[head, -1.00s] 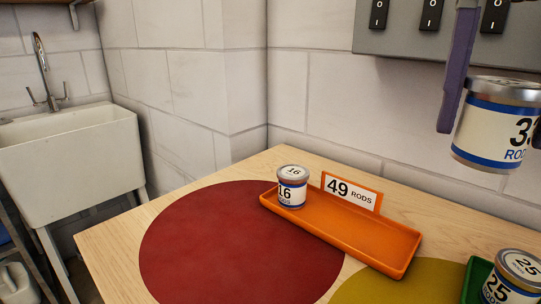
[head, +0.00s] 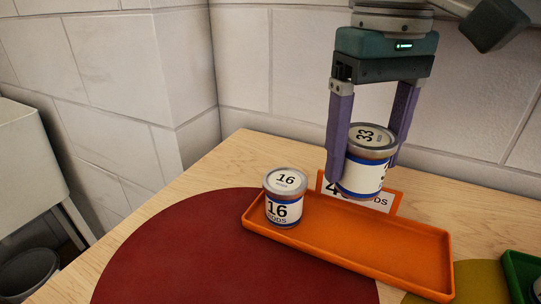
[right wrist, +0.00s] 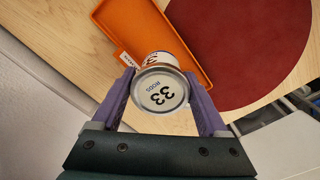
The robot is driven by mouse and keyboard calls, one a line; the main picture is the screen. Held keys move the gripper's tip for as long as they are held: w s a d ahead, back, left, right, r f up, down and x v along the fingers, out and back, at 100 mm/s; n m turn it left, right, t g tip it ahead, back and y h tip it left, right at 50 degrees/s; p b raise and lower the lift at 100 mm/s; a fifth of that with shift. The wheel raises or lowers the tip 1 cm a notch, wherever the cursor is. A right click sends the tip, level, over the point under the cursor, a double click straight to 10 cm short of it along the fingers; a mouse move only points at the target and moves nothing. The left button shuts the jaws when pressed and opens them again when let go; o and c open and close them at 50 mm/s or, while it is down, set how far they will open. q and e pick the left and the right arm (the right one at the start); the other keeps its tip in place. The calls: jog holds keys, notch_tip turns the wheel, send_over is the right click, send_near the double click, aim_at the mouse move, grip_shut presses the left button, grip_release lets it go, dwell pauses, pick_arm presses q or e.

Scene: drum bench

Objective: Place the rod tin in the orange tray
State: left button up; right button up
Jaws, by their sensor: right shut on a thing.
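The rod tin marked 33 (head: 363,172) has a white label with blue bands and a metal lid. My right gripper (head: 370,160) is shut on it and holds it upright above the back part of the orange tray (head: 350,245). In the right wrist view the tin's lid (right wrist: 160,92) shows between the fingers, with the orange tray (right wrist: 187,50) beyond it. Another tin, marked 16 (head: 284,210), stands in the left end of the tray. The tray's sign (head: 380,198), reading 49 RODS in the earlier view, is partly hidden by the held tin. My left gripper is out of view.
A red round mat (head: 180,255) lies left of and under the tray. A green tray (head: 520,272) with a tin is at the right edge. The tray's middle and right end are empty. A wall (head: 350,90) stands behind the table.

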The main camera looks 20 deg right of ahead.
aim_at(366, 134)
notch_tip(366, 134, down, 8)
jog(key=shift+r, duration=0.1)
jog(key=shift+w+f, duration=0.1)
jog(key=shift+f, duration=0.35)
jog(key=shift+f+b, duration=0.25)
jog(key=shift+b, duration=0.2)
jog(key=o, duration=1.4)
jog(key=shift+r, duration=0.1)
jog(key=shift+o, duration=0.2)
jog(key=shift+r+p, duration=0.2)
jog(key=shift+p, duration=0.1)
jog(key=shift+r, duration=0.35)
notch_tip(366, 134, up, 11)
jog(key=shift+a+r, duration=0.15)
